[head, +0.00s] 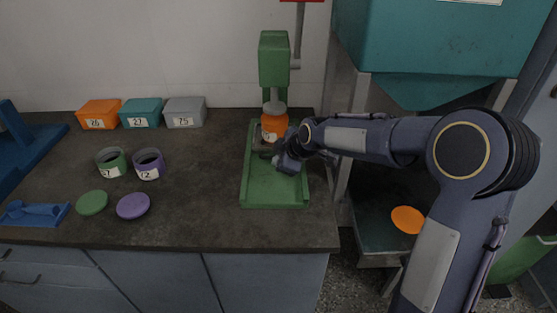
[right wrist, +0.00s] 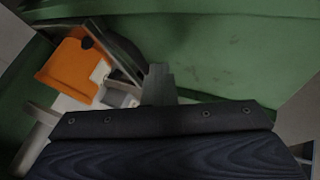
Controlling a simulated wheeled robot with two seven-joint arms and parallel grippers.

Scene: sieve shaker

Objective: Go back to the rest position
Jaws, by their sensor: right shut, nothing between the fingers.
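My right gripper (head: 268,155) is over the green shaker base (head: 275,192), close to the orange sieve (head: 275,125) that sits under the green shaker head (head: 274,60). It is shut with nothing between its fingers. In the right wrist view the gripper (right wrist: 155,85) shows at the middle, with the orange sieve (right wrist: 75,68) to its left and green surface behind. Whether the fingers touch the sieve or its holder I cannot tell. My left gripper is not in view.
On the counter stand orange (head: 99,114), teal (head: 141,112) and grey (head: 185,112) boxes, a green cup (head: 111,163) and a purple cup (head: 149,165). Green (head: 92,203) and purple (head: 133,206) lids lie in front. A teal hopper (head: 440,40) hangs at the right, above an orange disc (head: 408,219).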

